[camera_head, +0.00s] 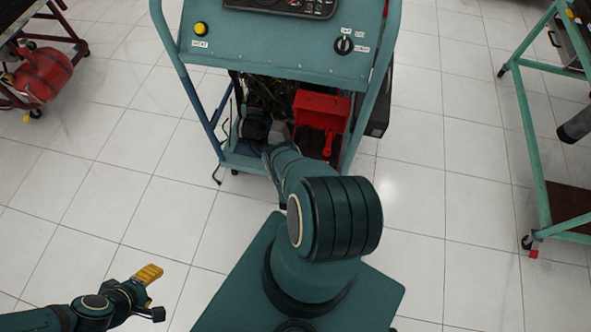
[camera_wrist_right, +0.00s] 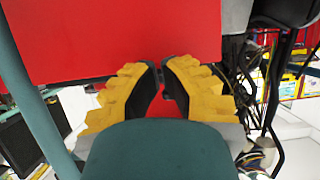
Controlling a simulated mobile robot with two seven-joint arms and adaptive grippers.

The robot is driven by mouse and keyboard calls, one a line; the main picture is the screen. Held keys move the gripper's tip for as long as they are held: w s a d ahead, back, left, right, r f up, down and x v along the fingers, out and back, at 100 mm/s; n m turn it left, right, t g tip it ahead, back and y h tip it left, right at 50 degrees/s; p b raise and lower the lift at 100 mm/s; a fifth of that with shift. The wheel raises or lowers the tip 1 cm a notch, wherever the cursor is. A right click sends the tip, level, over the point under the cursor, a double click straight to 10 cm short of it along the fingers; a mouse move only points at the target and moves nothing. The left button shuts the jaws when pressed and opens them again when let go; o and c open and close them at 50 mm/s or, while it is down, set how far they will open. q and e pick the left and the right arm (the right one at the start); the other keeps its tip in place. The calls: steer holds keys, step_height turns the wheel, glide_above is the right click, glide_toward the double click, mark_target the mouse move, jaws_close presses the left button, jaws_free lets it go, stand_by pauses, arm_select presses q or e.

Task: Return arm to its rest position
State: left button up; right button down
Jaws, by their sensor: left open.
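My left gripper (camera_head: 154,293) is at the lower left in the head view. It is open and empty above the tiled floor, with one yellow-padded finger plainly visible. My right arm (camera_head: 300,190) stretches forward from the lower middle to the lower opening of the teal engine trainer (camera_head: 275,50). Its gripper is hidden in the head view. In the right wrist view, the right gripper's (camera_wrist_right: 162,77) two yellow fingers point at a red surface (camera_wrist_right: 110,35), with only a narrow gap between their tips. Whether they hold anything is unclear.
A red box-like part (camera_head: 320,110) sits inside the trainer frame, right of my right arm's far end. A red tank (camera_head: 43,75) on a cart is at the upper left. Another teal frame (camera_head: 530,135) stands at the right. The tiled floor between is clear.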

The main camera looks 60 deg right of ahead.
stand_by(0.6)
steer(key=w+a+r+n+y, duration=0.2)
steer(key=w+a+r+y, duration=0.4)
steer(key=w, duration=0.5)
steer(key=w+a+r+n+y, duration=0.3)
steer(key=w+a+r+y, duration=0.15)
steer(key=a+r, duration=0.7)
steer(key=s+a+r+n+g+y, duration=0.1)
steer(key=s+a+r+n+y, duration=0.1)
steer(key=a+r, duration=0.4)
steer(key=s+a+r+n+g+y, duration=0.1)
steer(key=s+a+r+n+y, duration=0.1)
steer(key=s+a+r, duration=0.3)
steer(key=s+a+r+n+y, duration=0.2)
steer(key=s+a+r+n, duration=0.1)
steer(key=a+r, duration=0.6)
steer(key=s+a, duration=0.1)
steer(key=a, duration=0.2)
steer(key=shift+s+a+g, duration=0.25)
steer(key=shift+a+g, duration=0.1)
steer(key=shift+g, duration=0.05)
